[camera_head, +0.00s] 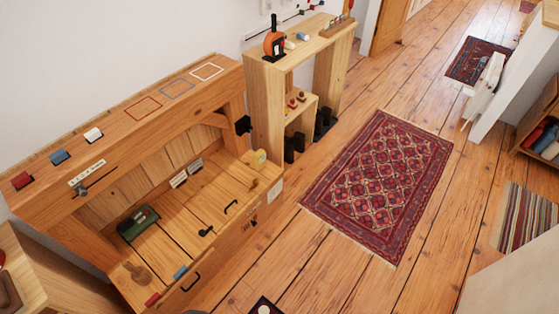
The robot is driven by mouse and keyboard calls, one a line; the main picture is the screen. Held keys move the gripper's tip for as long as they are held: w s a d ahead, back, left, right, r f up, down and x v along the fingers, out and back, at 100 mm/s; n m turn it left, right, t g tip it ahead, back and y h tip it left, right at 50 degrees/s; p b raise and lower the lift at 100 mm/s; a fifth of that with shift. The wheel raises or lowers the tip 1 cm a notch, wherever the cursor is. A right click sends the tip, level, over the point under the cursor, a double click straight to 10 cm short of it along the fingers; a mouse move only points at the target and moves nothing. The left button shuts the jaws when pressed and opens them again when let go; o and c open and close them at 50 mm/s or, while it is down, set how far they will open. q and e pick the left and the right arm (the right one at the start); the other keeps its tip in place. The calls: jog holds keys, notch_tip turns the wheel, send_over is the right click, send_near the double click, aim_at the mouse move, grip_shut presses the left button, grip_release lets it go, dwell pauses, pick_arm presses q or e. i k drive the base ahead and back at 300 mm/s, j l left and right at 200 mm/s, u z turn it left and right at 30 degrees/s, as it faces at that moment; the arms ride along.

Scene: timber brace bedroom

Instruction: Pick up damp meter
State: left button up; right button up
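No item is plainly readable as the damp meter at this size. A green box-like device (138,222) with dark and red details lies on the same surface, toward the left. I cannot tell if either is the damp meter. Neither of my grippers is in view.
Red, blue and white blocks sit on the bench's upper beam (130,125), beside coloured outlines. A second wooden stand (268,105) behind holds an orange-and-black tool (274,42). A red patterned rug (383,183) lies on open floor to the right.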

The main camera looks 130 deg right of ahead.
aim_at(260, 162)
jog(key=z, duration=4.05)
